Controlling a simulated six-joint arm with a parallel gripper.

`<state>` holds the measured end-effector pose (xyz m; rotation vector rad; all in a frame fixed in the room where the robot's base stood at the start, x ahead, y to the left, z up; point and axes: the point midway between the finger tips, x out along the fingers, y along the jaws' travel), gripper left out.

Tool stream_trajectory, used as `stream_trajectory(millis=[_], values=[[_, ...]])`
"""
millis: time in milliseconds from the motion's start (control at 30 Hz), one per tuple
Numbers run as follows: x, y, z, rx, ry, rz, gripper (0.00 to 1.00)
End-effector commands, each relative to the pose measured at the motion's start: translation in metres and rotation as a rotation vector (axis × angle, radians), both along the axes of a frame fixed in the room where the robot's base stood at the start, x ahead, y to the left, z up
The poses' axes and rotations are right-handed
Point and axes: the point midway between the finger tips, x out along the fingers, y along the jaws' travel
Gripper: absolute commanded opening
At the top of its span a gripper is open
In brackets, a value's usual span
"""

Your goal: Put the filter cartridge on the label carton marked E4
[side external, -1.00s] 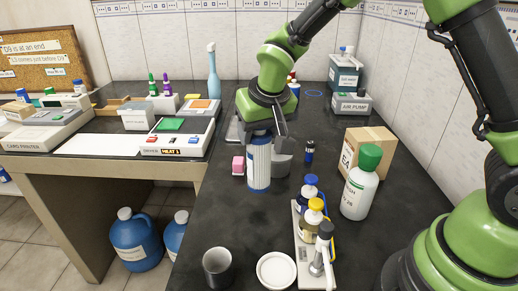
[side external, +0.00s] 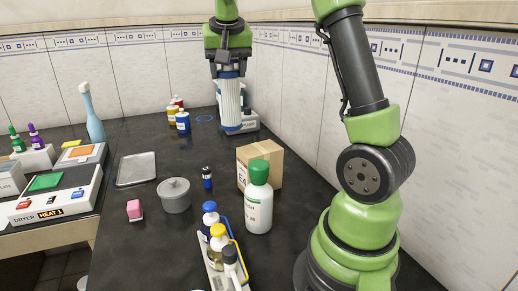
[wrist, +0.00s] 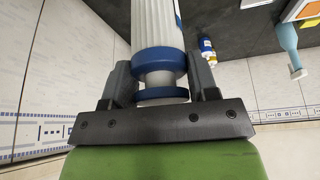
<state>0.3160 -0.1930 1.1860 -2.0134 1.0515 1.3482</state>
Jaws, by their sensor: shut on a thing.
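The filter cartridge (side external: 231,108) is a white ribbed cylinder with blue end bands. My gripper (side external: 229,72) is shut on its top end and holds it upright at the back of the bench, in front of the air pump. In the wrist view the jaws of my gripper (wrist: 160,82) clasp the blue-banded neck of the filter cartridge (wrist: 155,25). The label carton (side external: 262,160) is a brown box nearer the camera, lower right of the cartridge. Its E4 mark shows on the left face, and a green-capped bottle partly hides it.
The green-capped bottle (side external: 259,200) stands against the carton's front. The air pump (side external: 246,122) is partly hidden behind the cartridge.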

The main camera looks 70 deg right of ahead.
Motion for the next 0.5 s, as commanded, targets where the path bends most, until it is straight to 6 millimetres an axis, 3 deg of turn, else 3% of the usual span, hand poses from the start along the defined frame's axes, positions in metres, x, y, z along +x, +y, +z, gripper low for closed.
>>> stream_trajectory(millis=[100, 267, 367, 500], values=[[-0.028, -0.032, 0.019, 0.004, -0.011, -0.124, 0.08], [-0.05, -0.051, 0.031, 0.012, -0.013, -0.209, 0.08], [-0.055, -0.055, 0.025, 0.015, -0.01, -0.225, 0.08], [-0.056, -0.054, 0.0, 0.017, -0.008, -0.227, 0.08]])
